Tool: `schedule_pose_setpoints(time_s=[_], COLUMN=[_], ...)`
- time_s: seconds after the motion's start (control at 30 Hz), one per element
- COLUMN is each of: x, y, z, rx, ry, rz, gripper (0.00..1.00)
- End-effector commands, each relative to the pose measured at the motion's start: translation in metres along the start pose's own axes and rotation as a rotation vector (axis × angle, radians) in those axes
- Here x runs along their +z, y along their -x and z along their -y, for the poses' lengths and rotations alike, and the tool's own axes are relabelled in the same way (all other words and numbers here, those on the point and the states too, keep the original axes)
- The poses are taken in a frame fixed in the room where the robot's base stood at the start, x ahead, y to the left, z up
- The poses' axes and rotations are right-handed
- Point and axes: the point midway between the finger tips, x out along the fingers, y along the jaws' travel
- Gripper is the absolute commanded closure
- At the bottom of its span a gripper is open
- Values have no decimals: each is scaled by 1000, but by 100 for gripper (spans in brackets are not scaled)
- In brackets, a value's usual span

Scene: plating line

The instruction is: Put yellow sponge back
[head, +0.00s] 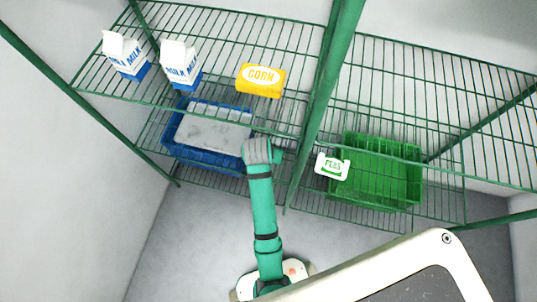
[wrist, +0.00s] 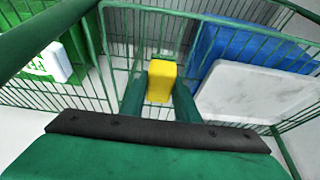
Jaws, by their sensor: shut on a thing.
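The yellow sponge (wrist: 161,80) shows in the wrist view as a plain yellow block between the two green fingers of my gripper (wrist: 160,98). My gripper is shut on it. In the head view, my gripper (head: 262,151) is in front of the shelving, near the right end of the blue crate. The sponge is hidden there behind my own wrist. Green shelf wires show around and beyond the sponge in the wrist view; I cannot tell whether it touches them.
A blue crate (head: 170,147) with a pale slab (head: 212,133) stands left on the lower shelf. A green crate (head: 409,184) and a white PEAS item (head: 332,167) are right of a green post (head: 327,80). Milk cartons (head: 181,63) and a yellow CORN item (head: 260,80) stand above.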

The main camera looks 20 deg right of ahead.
Motion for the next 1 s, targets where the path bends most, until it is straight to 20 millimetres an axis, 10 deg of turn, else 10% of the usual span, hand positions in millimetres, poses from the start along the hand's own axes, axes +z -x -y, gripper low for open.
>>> schedule_pose_setpoints(time_s=[0.9, 0.93, 1.0], x=[7, 7, 7], y=[-51, -51, -51], z=[-2, -2, -2], rx=[0, 0, 0], ry=[1, 0, 0], rz=[0, 0, 0], gripper=[93, 64, 53])
